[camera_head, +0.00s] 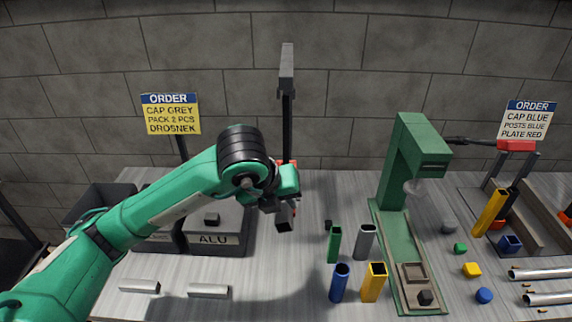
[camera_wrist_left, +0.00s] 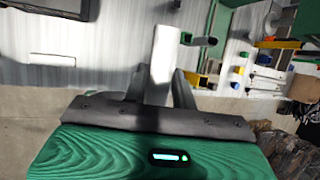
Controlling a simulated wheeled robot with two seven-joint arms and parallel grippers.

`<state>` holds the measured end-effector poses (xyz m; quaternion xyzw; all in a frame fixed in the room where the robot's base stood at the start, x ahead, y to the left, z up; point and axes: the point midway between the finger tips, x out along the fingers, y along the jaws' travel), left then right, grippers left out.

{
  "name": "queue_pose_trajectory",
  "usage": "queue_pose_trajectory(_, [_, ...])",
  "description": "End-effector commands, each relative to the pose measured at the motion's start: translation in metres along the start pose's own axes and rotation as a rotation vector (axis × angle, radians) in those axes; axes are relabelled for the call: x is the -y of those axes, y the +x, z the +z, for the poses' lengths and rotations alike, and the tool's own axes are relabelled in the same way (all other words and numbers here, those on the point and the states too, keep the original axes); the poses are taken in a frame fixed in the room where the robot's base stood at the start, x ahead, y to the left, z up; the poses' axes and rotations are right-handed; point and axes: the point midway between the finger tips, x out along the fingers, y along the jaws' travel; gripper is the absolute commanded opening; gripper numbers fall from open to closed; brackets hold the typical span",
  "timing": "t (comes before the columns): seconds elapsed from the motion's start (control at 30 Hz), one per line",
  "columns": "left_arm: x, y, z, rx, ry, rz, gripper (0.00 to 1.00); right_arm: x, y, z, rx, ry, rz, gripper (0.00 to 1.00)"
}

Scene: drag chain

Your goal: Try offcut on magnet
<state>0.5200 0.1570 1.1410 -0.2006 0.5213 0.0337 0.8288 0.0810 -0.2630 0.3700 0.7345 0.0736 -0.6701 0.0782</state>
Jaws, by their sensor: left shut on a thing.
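My left gripper (camera_head: 284,208) is above the middle of the table, in front of a black post. In the left wrist view its fingers (camera_wrist_left: 160,88) are shut on a pale grey offcut (camera_wrist_left: 165,52), which sticks out past the fingertips. In the head view the arm and gripper hide most of the held piece. A tall black post with a grey block (camera_head: 287,68) on top rises behind the gripper; I cannot tell whether this is the magnet. Red parts by the post are partly hidden by the gripper. My right gripper is not seen.
A bin marked ALU (camera_head: 215,240) stands left of centre, partly behind my arm. Two silver pieces (camera_head: 140,286) (camera_head: 209,290) lie at the front left. Several coloured tubes (camera_head: 340,283) stand before a green press (camera_head: 400,170). Table between bin and tubes is clear.

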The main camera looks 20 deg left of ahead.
Motion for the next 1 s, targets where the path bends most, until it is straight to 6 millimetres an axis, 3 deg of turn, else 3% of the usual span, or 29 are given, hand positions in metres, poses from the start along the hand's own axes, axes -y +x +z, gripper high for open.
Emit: queue_pose_trajectory(1.0, [0.000,-0.024,-0.056,-0.001,0.002,-0.001,0.01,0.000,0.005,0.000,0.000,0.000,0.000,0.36])
